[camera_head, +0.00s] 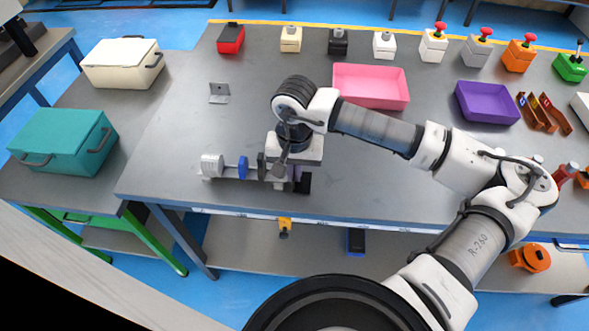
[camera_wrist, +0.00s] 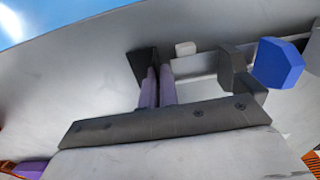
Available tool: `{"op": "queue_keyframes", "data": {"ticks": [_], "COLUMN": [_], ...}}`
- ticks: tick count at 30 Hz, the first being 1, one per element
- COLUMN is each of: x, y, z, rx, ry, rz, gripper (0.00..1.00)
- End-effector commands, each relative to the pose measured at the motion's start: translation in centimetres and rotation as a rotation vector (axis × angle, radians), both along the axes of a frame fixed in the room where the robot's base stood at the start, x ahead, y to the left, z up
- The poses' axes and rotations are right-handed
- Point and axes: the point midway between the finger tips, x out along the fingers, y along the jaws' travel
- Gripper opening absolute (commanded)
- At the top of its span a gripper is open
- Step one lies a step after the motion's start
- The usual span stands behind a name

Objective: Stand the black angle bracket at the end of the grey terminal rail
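The grey terminal rail (camera_head: 228,178) lies along the front of the table, with a white block (camera_head: 212,165), a blue block (camera_head: 243,167) and a dark block (camera_head: 262,165) on it. The black angle bracket (camera_head: 304,183) is at the rail's right end, partly hidden by my gripper (camera_head: 288,182). In the wrist view the bracket (camera_wrist: 142,66) is at the tips of my gripper (camera_wrist: 158,72), whose purple fingers are close together on it. The rail (camera_wrist: 206,67) runs right from there. Whether the bracket touches the rail or table is unclear.
A grey angle piece (camera_head: 219,93) lies farther back on the table. A pink tray (camera_head: 371,86) and a purple tray (camera_head: 487,102) stand right of it. Several button boxes line the back edge. The table left of the rail is clear.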

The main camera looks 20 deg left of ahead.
Motion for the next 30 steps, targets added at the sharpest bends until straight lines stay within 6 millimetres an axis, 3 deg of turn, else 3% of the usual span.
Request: {"op": "queue_keyframes", "data": {"ticks": [4, 6, 18, 30], "x": [0.0, 0.0, 0.0, 0.1], "y": [0.0, 0.0, 0.0, 0.0], "z": [-0.4, -0.2, 0.5, 8.6], "rx": [-0.001, 0.0, 0.0, 0.0], "ry": [-0.001, 0.0, -0.001, -0.004], "rz": [0.0, 0.0, 0.0, -0.001], "gripper": [0.0, 0.11, 0.11, 0.11]}}
